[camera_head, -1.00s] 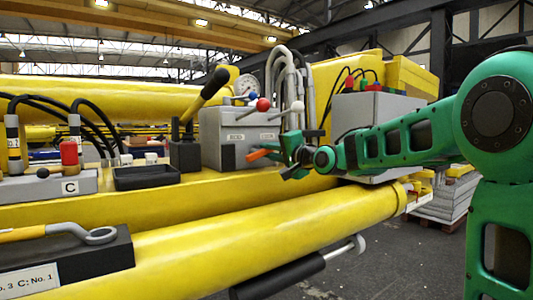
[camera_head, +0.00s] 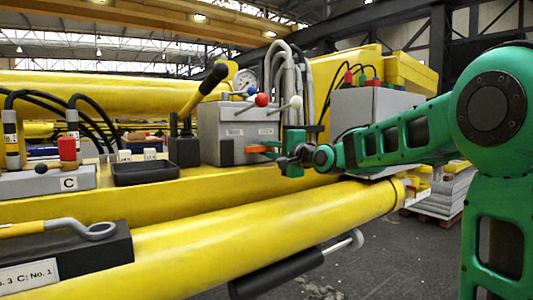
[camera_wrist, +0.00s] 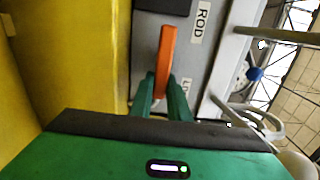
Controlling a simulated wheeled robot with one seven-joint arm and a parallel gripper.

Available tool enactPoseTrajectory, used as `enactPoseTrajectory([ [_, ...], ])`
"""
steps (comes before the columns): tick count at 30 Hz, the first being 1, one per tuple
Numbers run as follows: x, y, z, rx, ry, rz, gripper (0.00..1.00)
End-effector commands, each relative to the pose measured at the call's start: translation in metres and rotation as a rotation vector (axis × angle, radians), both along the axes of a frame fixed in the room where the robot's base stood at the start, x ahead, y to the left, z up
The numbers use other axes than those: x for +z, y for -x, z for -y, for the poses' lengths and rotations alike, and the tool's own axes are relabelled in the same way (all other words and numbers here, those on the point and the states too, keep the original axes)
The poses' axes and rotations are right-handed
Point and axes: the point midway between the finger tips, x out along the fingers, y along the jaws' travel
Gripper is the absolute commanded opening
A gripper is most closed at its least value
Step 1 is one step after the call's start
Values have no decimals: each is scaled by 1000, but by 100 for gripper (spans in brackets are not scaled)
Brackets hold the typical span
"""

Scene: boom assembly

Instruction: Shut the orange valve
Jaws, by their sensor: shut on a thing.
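The orange valve handle (camera_head: 260,149) sticks out at the front of the grey control box (camera_head: 235,122), low on its right side. In the head view it lies about level, pointing left. In the wrist view the orange handle (camera_wrist: 166,58) runs upward from between my green fingers. My gripper (camera_head: 280,149) is shut on the handle's near end; it also shows in the wrist view (camera_wrist: 165,97). The valve body and the handle's pivot are hidden.
Labels reading ROD (camera_wrist: 201,22) and one partly hidden sit beside the handle. Red, blue and white knobbed levers (camera_head: 262,100) rise above the box. Grey hoses (camera_head: 292,75) stand behind. A yellow boom cylinder (camera_head: 270,220) runs below my gripper.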

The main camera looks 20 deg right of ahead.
Motion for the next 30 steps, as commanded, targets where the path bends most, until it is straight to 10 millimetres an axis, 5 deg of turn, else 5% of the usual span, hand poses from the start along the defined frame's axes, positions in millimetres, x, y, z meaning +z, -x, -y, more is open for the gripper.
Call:
enactPoseTrajectory([
  [2,-5,-1,6,-11,1,-9,0],
  [3,-5,-1,6,-11,1,-10,18],
  [6,-4,-1,5,-9,1,-8,34],
  [17,-2,4,4,-4,1,-4,34],
  [30,-3,74,27,-6,1,-5,34],
])
